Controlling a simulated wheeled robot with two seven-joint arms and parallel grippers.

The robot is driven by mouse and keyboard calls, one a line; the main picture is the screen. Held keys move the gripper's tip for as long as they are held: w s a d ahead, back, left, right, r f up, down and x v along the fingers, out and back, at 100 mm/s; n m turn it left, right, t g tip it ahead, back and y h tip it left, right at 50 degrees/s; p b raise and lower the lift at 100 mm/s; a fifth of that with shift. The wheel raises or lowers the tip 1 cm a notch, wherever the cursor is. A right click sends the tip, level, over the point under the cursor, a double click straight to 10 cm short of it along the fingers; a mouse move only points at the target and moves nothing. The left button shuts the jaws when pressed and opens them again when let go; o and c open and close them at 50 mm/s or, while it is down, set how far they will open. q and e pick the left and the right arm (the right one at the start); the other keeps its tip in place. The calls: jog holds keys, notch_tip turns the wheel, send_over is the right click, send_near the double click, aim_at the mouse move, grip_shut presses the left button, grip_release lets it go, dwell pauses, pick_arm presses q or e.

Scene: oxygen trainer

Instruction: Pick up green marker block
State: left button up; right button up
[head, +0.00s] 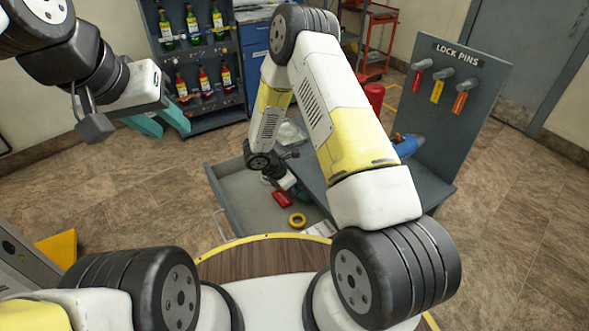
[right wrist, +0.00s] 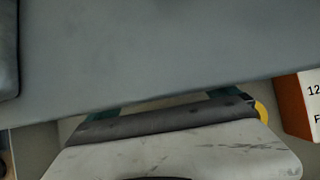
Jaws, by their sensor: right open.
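I cannot make out the green marker block in either view. My right gripper (head: 298,191) is low over the open grey drawer (head: 238,193), close to the cabinet front and partly hidden by my right arm. In the right wrist view its teal fingers (right wrist: 165,105) show only as slivers to either side, apart, beyond the gripper body. The space between them is mostly hidden. My left gripper (head: 163,122) is raised at the upper left, far from the drawer, with its teal fingers apart and empty.
The drawer holds a red item (head: 282,199), a yellow ring (head: 298,220) and a white label or box (head: 321,229). A grey surface (right wrist: 150,50) fills the upper wrist view. An orange and white box (right wrist: 298,105) is at right. The lock pins board (head: 453,105) stands behind.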

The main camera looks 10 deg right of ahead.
jog(key=c, duration=1.4)
jog(key=shift+r, duration=0.1)
jog(key=shift+c, duration=0.2)
